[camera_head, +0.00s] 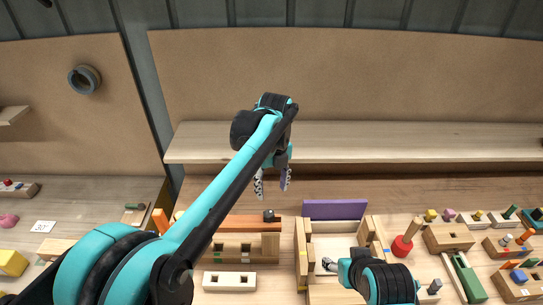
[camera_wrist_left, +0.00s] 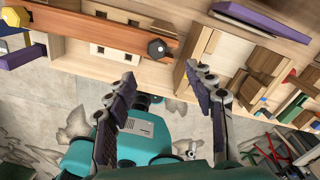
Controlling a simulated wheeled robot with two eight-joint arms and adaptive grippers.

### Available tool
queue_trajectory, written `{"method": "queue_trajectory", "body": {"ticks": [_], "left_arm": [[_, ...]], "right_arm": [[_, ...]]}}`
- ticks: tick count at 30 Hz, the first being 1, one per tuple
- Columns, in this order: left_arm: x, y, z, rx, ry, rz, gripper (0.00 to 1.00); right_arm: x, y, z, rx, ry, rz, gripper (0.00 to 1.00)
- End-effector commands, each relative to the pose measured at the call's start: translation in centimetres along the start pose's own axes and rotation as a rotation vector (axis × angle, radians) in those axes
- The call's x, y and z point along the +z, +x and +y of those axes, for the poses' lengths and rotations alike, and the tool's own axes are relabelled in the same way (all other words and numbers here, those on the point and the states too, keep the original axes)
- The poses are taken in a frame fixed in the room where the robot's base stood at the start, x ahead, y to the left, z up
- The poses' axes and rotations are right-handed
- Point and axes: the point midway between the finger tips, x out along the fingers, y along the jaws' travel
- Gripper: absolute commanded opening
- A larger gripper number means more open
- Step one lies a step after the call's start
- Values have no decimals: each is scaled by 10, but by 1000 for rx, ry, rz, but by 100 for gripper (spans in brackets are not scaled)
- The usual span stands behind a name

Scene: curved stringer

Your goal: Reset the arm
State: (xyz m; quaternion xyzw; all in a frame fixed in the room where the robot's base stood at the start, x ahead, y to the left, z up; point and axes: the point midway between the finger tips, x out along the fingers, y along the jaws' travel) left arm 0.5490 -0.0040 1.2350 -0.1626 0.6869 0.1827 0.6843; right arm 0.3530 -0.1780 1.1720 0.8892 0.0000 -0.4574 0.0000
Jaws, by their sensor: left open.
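My left arm reaches in from the lower left in the head view. Its left gripper (camera_head: 271,186) hangs fingers-down, open and empty, above the bench near a brown bar (camera_head: 240,222) with a dark knob (camera_head: 270,216). In the left wrist view the two fingers of this gripper (camera_wrist_left: 160,76) stand wide apart with nothing between them. The knob (camera_wrist_left: 157,48) and the bar (camera_wrist_left: 105,30) show beyond the fingertips. My right arm shows at the bottom, right of centre. A small finger part of the right gripper (camera_head: 329,265) shows over a wooden box; its jaw opening is unclear.
A red-based peg (camera_head: 402,246), a green piece (camera_head: 465,280) and several peg blocks crowd the right. A long bare shelf (camera_head: 400,145) runs behind.

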Motion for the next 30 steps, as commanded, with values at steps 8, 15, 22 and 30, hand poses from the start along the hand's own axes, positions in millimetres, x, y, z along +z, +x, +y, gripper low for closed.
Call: {"method": "queue_trajectory", "body": {"ticks": [8, 15, 22, 30], "left_arm": [[-2, 9, 27, -43, -219, -30, 54], [-21, 49, 112, -238, -996, -79, 54], [-53, 115, 189, -500, -1781, -13, 54], [-82, 186, 240, -763, -2412, 178, 54]], "right_arm": [[9, 12, 0, 0, 0, 0, 59], [34, 48, 0, 0, 0, 0, 59], [57, 79, 0, 0, 0, 0, 59], [73, 103, 0, 0, 0, 0, 59]]}}
